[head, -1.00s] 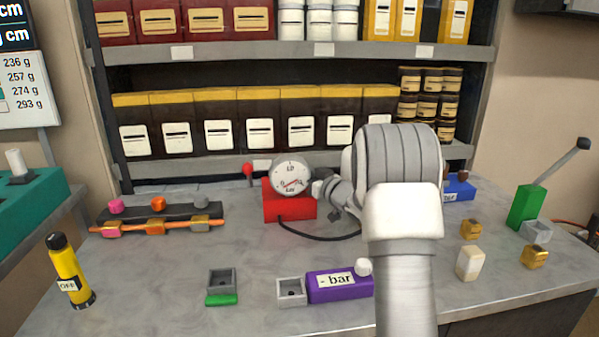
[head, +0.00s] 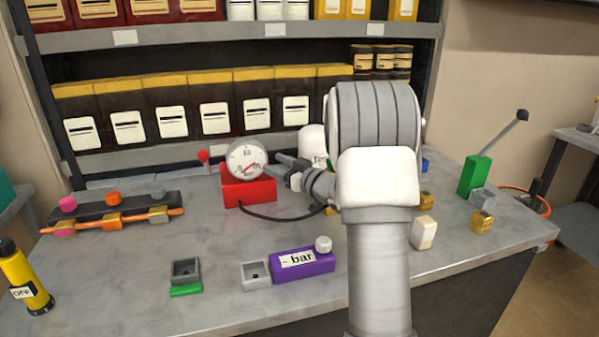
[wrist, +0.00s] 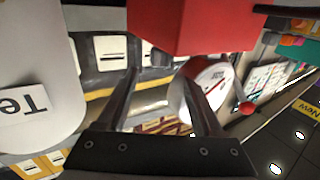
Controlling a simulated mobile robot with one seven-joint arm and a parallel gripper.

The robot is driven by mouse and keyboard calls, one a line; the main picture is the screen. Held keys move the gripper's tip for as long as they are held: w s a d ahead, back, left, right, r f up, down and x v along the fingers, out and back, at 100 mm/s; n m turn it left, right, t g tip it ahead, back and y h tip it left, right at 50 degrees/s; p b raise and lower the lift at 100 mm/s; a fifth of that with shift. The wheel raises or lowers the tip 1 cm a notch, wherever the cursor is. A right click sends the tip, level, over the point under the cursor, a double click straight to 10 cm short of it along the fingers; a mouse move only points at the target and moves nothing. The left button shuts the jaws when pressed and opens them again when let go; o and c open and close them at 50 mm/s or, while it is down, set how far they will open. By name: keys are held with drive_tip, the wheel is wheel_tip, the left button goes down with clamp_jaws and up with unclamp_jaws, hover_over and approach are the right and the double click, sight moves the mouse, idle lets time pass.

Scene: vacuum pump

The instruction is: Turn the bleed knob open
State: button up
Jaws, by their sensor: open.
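A red box (head: 248,190) carries a round white gauge (head: 247,160) and stands at the back middle of the bench. A red ball knob (head: 204,156) shows left of the gauge, and in the wrist view (wrist: 247,108). A white round knob (head: 323,244) sits on the purple "- bar" block (head: 303,265) at the front. No label tells which one is the bleed knob. My gripper (head: 284,168) is open and empty, just right of the gauge. In the wrist view its fingers (wrist: 160,82) spread apart below the red box (wrist: 190,25), near the gauge (wrist: 203,85).
A white labelled container (head: 313,142) stands behind my arm, large in the wrist view (wrist: 35,80). A black cable (head: 280,215) leaves the red box. A rack (head: 112,206) with coloured knobs is at left, a green lever block (head: 475,175) at right.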

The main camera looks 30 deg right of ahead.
drive_tip(key=p+v, duration=0.1)
drive_tip(key=v, duration=0.9)
drive_tip(key=shift+r, duration=0.1)
